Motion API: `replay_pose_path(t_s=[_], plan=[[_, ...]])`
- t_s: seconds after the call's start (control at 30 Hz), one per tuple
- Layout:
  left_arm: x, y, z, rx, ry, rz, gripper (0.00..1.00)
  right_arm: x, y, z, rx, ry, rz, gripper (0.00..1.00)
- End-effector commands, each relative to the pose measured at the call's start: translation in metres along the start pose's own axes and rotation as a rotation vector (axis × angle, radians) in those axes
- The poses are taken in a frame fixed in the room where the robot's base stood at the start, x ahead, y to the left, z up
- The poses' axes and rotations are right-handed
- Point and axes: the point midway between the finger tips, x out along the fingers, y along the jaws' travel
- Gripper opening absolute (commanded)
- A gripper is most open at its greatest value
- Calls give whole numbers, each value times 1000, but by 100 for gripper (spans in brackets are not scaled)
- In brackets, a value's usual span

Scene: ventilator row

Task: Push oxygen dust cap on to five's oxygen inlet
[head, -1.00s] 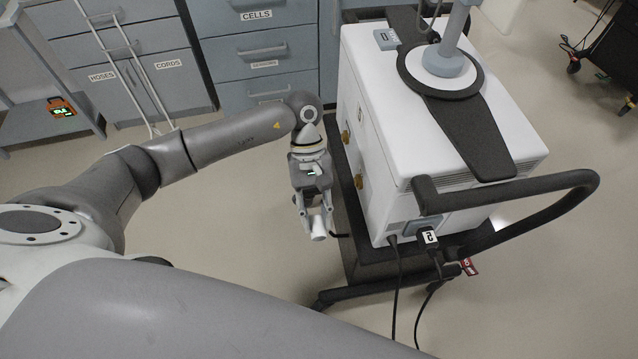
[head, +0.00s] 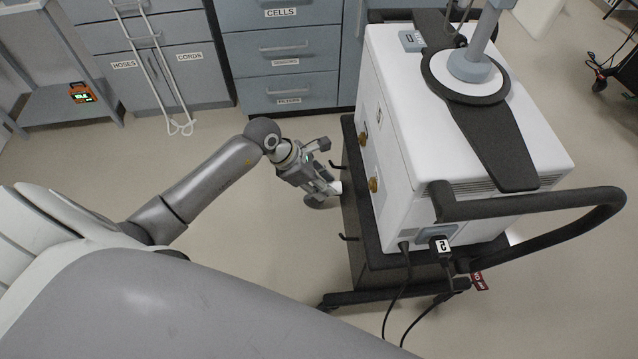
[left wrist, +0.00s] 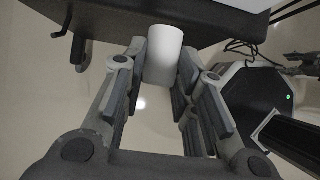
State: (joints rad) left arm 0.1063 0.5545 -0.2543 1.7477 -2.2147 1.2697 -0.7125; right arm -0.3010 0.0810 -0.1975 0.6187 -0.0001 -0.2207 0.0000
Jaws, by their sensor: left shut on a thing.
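The white ventilator (head: 405,175) stands on a dark cart at the right of the head view. Two brass-coloured inlets (head: 373,185) stick out of its left side, one farther back; I cannot tell which is oxygen. My left gripper (head: 330,188) is shut on a white cylindrical cap (left wrist: 163,55), which shows between the fingertips in the left wrist view. The gripper points right toward the cart, left of the inlets and apparently lower than them. Cap and inlets are apart.
The cart's dark shelf edge (left wrist: 185,15) crosses the top of the left wrist view, close to the cap. Dark hooks (head: 349,238) stick out from the cart's left side. A black handle (head: 540,204) and cables are in front. Grey drawers (head: 281,75) stand behind. Floor at left is clear.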

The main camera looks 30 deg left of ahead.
Motion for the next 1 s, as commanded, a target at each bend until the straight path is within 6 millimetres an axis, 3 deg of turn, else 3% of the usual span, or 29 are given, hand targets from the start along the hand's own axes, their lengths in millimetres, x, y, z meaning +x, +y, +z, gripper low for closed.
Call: replay_pose_path(t_s=[0.7,1.0], plan=[[27,-1,44,3,-1,-2,0,5,0,-2,-3,4,0,52],[27,-1,43,4,-1,-2,0,5,-2,-2,-3,4,-2,52]])
